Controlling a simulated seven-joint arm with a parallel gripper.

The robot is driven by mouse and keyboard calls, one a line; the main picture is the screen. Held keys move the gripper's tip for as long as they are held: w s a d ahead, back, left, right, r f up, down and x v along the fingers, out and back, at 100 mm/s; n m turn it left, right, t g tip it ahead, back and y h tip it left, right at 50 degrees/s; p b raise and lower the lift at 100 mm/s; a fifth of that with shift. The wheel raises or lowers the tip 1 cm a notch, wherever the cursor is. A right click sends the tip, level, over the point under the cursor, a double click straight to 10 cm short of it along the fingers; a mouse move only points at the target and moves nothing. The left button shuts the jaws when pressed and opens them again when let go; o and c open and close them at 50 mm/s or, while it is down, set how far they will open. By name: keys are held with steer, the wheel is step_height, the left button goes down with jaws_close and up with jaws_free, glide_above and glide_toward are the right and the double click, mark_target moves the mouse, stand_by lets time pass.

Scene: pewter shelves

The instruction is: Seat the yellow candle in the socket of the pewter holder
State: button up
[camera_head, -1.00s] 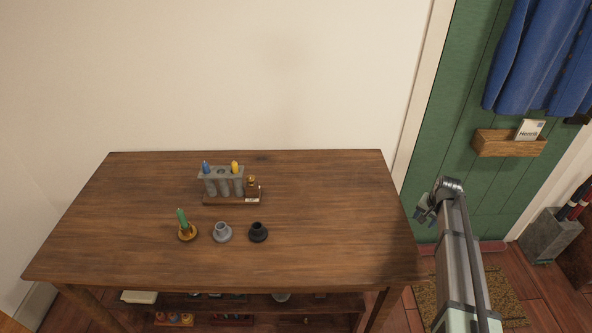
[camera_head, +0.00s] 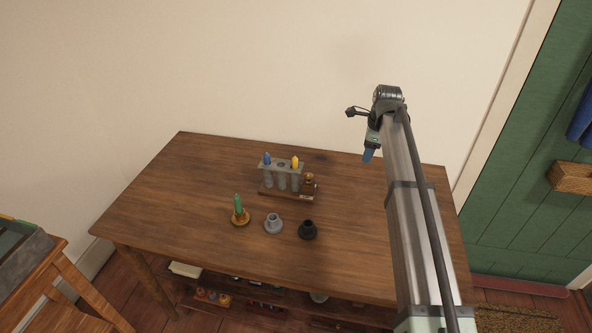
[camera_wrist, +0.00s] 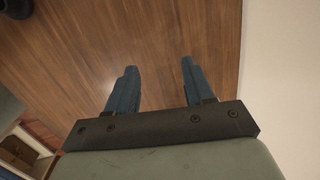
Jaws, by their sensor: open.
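The yellow candle (camera_head: 295,161) stands upright in the right end of a grey rack (camera_head: 282,167) at the back of the table. The pewter holder (camera_head: 273,226) is a small grey cup on a round base, with its socket empty, in front of the rack. My gripper (camera_head: 368,158) hangs over the right part of the table, to the right of the rack and apart from everything. In the wrist view its two blue fingers (camera_wrist: 157,65) are spread with only bare tabletop between them.
A blue candle (camera_head: 267,159) stands at the rack's left end. A brass holder with a green candle (camera_head: 238,203) is left of the pewter holder; a black holder (camera_head: 308,231) is right of it. The table's right side is clear.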

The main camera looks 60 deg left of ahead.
mark_target(295, 158)
steer(key=s+a+r+m, duration=0.3)
steer(key=s+a+r, duration=0.2)
steer(key=s, duration=0.4)
steer(key=s+a+r+m, duration=0.35)
steer(key=s+a, duration=0.25)
steer(key=s, duration=0.3)
steer(key=shift+n+g+h, duration=0.25)
steer(key=shift+g+h, duration=0.15)
steer(key=f, duration=0.5)
steer(key=a+f, duration=0.1)
steer(key=f, duration=0.2)
steer(key=shift+s, duration=0.3)
steer(key=shift+s+a+f, duration=0.15)
steer(key=shift+a+f, duration=0.05)
steer(key=shift+f, duration=0.65)
steer(key=shift+s+a+f, duration=0.1)
steer(key=shift+a+f, duration=0.05)
steer(key=shift+f, duration=0.65)
steer(key=shift+s+a+f, duration=0.15)
steer(key=shift+a+f, duration=0.05)
steer(key=shift+f, duration=0.65)
steer(key=shift+c, duration=0.5)
jaws_close()
